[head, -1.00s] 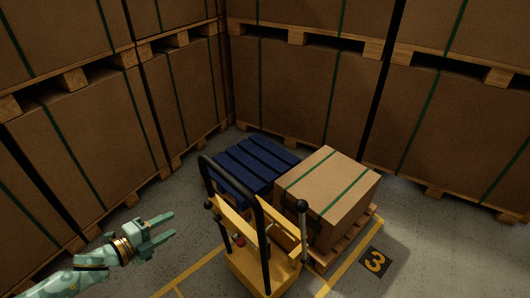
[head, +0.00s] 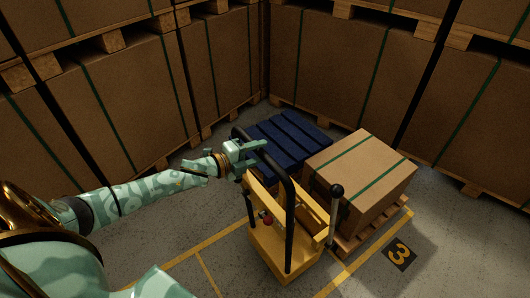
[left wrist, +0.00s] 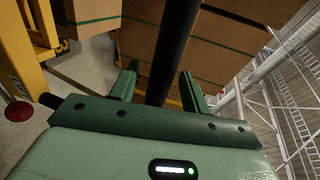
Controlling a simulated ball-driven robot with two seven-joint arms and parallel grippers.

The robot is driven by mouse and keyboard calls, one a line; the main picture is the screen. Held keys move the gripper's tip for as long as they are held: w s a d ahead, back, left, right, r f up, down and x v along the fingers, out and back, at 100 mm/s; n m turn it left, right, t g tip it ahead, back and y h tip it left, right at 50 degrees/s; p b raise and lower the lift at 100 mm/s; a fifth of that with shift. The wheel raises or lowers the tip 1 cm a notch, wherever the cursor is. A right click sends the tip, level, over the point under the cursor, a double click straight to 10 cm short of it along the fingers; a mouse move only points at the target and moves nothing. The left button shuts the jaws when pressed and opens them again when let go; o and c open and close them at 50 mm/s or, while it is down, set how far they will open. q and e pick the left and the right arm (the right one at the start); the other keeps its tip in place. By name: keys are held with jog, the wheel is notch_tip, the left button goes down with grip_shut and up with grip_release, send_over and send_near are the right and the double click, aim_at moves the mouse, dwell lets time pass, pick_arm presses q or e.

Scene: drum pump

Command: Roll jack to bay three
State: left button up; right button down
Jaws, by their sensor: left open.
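The floor mark "3" (head: 400,255) is right of the jack, beside a yellow line. My left gripper (head: 262,148) is at the upper left part of the hoop handle. In the left wrist view the black handle bar (left wrist: 174,45) runs between the open fingers of the left gripper (left wrist: 158,85). I cannot tell whether a finger touches it. My right gripper is not in view.
A strapped carton (head: 362,170) sits on a wooden pallet (head: 345,243) close against the jack. A blue pallet (head: 290,140) lies behind. Stacked cartons on pallets (head: 130,105) wall the back and left. Bare floor (head: 160,240) lies front left.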

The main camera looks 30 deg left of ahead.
pick_arm(q)
jog(key=x, duration=0.3)
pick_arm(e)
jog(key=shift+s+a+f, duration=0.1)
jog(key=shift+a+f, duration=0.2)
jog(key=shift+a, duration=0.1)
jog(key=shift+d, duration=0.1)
